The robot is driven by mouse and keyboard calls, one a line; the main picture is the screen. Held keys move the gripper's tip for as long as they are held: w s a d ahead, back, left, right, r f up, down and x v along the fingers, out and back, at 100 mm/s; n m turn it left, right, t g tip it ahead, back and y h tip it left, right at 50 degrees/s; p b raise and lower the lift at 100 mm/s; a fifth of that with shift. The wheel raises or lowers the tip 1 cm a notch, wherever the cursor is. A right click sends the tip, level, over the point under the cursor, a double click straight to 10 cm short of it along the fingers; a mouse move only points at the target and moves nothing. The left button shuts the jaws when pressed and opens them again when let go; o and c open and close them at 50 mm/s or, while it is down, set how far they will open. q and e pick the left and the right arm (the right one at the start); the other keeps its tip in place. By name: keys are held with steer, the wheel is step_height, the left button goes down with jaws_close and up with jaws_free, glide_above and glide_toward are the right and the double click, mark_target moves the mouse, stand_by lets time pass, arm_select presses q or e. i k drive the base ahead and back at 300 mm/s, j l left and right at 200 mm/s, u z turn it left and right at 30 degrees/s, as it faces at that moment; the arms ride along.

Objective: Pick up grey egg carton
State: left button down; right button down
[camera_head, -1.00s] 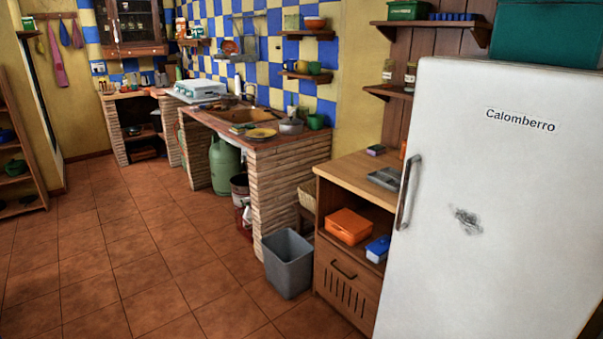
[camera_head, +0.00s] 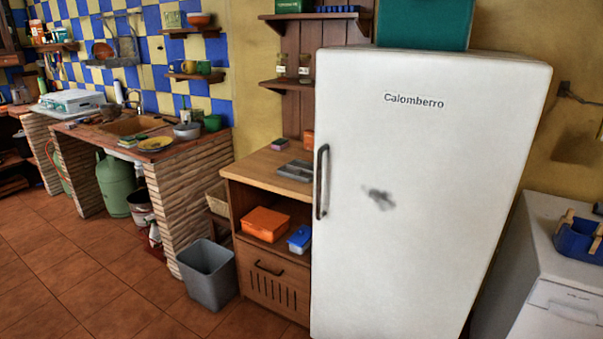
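A flat grey tray-like object (camera_head: 296,170) lies on top of the wooden cabinet (camera_head: 259,167), close to the left side of the fridge. It may be the grey egg carton, but it is too small to tell for sure. Neither of my grippers shows in the head view.
A white fridge (camera_head: 415,190) stands right of the cabinet, with a teal box (camera_head: 425,24) on top. A grey bin (camera_head: 208,275) stands on the floor before the cabinet. A white appliance (camera_head: 545,265) is at right. Tiled floor (camera_head: 60,260) is clear at left.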

mark_target(298, 170)
steer(key=z, duration=0.4)
steer(key=j+z, duration=0.1)
steer(key=z, duration=0.25)
steer(key=j+z, duration=0.1)
steer(key=z, duration=0.3)
steer(key=j+z, duration=0.1)
steer(key=z, duration=0.3)
steer(key=j+z, duration=0.25)
steer(key=j, duration=0.2)
steer(key=k+j+z, duration=0.1)
steer(key=j+z, duration=0.2)
steer(key=j, duration=0.2)
steer(key=k+j+z, duration=0.1)
steer(key=j+z, duration=0.15)
steer(key=j, duration=0.2)
steer(key=k+j+z, duration=0.25)
steer(key=j, duration=0.15)
steer(key=k+j+z, duration=0.1)
steer(key=j+z, duration=0.15)
steer(key=j, duration=0.2)
steer(key=k+j+z, duration=0.3)
steer(key=i+j, duration=0.05)
steer(key=i, duration=0.05)
